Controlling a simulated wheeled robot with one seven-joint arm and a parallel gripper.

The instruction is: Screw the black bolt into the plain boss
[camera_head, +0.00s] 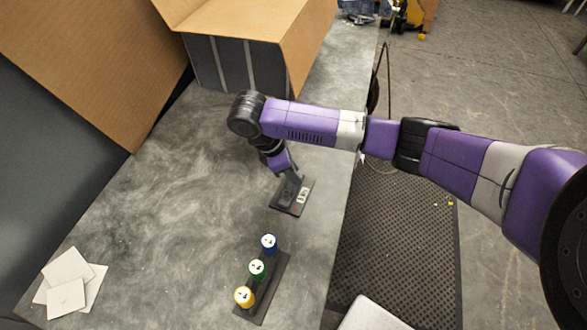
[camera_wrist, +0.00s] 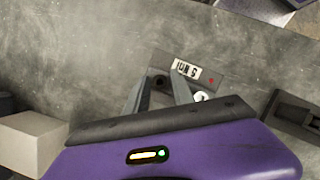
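My gripper (camera_head: 293,180) points down over a small dark plate (camera_head: 301,209) on the grey table. In the wrist view its two grey fingers (camera_wrist: 161,82) stand apart over the left part of the plate (camera_wrist: 216,80). A dark round spot (camera_wrist: 160,82) shows between the fingertips. I cannot tell if it is the black bolt or a boss opening. The plate bears a white label (camera_wrist: 186,69), a small red mark and a pale round boss (camera_wrist: 201,96), partly hidden beside the right finger. No black bolt is clearly visible elsewhere. The fingers hide much of the plate's left part.
White cards (camera_head: 67,282) lie at left. An open cardboard box (camera_head: 260,30) stands behind. The middle of the table is clear.

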